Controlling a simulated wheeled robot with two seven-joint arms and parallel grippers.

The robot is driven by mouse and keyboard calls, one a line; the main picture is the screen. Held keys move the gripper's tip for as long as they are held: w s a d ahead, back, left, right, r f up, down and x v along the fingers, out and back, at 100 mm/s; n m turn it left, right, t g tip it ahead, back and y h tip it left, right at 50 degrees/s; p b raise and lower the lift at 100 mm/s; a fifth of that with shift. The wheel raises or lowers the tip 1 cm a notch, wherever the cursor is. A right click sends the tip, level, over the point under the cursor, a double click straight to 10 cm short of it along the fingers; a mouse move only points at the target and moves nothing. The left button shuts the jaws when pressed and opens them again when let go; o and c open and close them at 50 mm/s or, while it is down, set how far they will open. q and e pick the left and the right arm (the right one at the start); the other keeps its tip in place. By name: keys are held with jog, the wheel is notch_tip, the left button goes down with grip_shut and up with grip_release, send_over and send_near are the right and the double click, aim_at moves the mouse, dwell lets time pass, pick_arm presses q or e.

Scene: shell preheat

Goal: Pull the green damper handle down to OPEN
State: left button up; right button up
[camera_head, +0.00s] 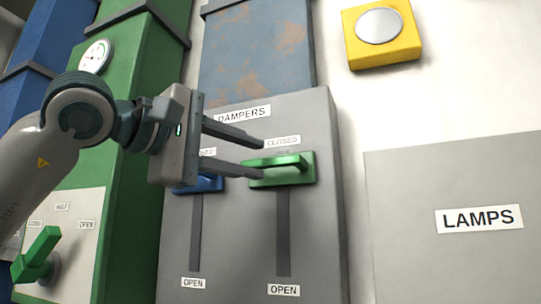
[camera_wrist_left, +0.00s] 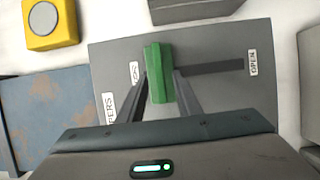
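The green damper handle (camera_head: 286,171) is at the top of its vertical slot, just under the CLOSED label (camera_head: 282,141). The OPEN label (camera_head: 283,290) is at the slot's bottom end. My left gripper (camera_head: 262,160) reaches in from the left, with one finger above the handle's bar and one below it. In the left wrist view the green handle (camera_wrist_left: 158,68) shows between the two spread fingertips of the gripper (camera_wrist_left: 161,80). The fingers look open, with no clear grip on the handle. My right gripper is not in view.
A blue damper handle (camera_head: 210,184) sits left of the green one, partly hidden behind my left gripper. A green lever (camera_head: 38,258) is on a panel at lower left. A LAMPS box (camera_head: 450,245) stands at right. The panel (camera_head: 240,260) below the handles is clear.

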aim_at(267, 163)
pick_arm(q)
jog(key=p+x, duration=0.1)
jog(key=x, duration=0.3)
jog(key=shift+w+d+r, duration=0.1)
jog(key=shift+w+d+p, duration=0.35)
jog(key=shift+w+d, duration=0.1)
jog(key=shift+d, duration=0.05)
grip_shut()
